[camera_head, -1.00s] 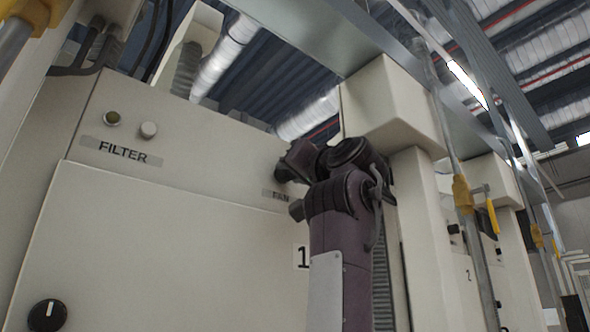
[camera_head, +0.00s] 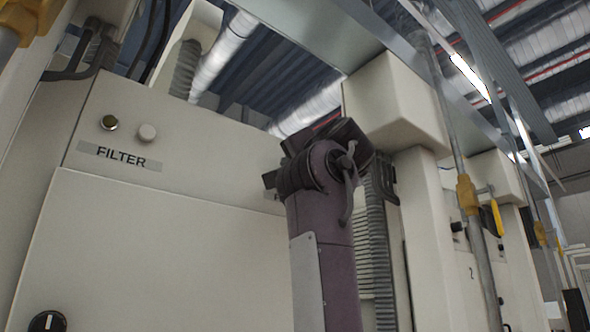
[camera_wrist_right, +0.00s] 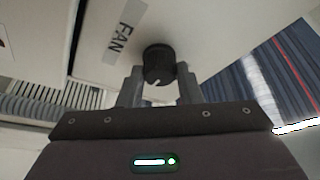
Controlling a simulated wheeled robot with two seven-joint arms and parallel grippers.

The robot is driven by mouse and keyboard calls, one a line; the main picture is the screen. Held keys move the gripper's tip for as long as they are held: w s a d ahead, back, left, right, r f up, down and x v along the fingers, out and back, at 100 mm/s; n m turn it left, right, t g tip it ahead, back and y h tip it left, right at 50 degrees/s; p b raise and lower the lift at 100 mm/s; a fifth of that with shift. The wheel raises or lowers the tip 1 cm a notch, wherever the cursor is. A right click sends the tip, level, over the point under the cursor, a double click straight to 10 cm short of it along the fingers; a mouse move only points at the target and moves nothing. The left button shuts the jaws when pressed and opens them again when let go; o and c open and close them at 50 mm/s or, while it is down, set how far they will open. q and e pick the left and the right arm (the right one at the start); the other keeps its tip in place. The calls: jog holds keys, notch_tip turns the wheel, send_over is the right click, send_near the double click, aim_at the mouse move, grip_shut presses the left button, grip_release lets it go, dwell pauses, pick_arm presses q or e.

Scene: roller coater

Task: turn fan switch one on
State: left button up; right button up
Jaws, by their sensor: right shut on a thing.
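The fan switch (camera_wrist_right: 158,60) is a black round knob with a white pointer line, on the cream cabinet face beside the label FAN (camera_wrist_right: 123,37) in the right wrist view. My right gripper (camera_wrist_right: 160,78) has its two grey fingers on either side of the knob and is shut on it. The pointer line shows on the knob's lower part. In the head view my right arm covers the fan knob and nearly all of its label. My left gripper is not in view.
The FILTER label (camera_head: 120,158) sits under a dark indicator (camera_head: 109,122) and a pale button (camera_head: 147,132), left of my arm. A black selector knob (camera_head: 47,322) is at the lower left. A boxy cream housing (camera_head: 395,105) juts out right of my arm.

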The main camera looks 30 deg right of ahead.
jog(key=shift+s+r, duration=0.15)
jog(key=o, duration=1)
jog(key=shift+w, duration=0.25)
jog(key=b+v, duration=0.5)
jog(key=v, duration=0.3)
jog(key=shift+d, duration=0.1)
jog(key=shift+w, duration=0.1)
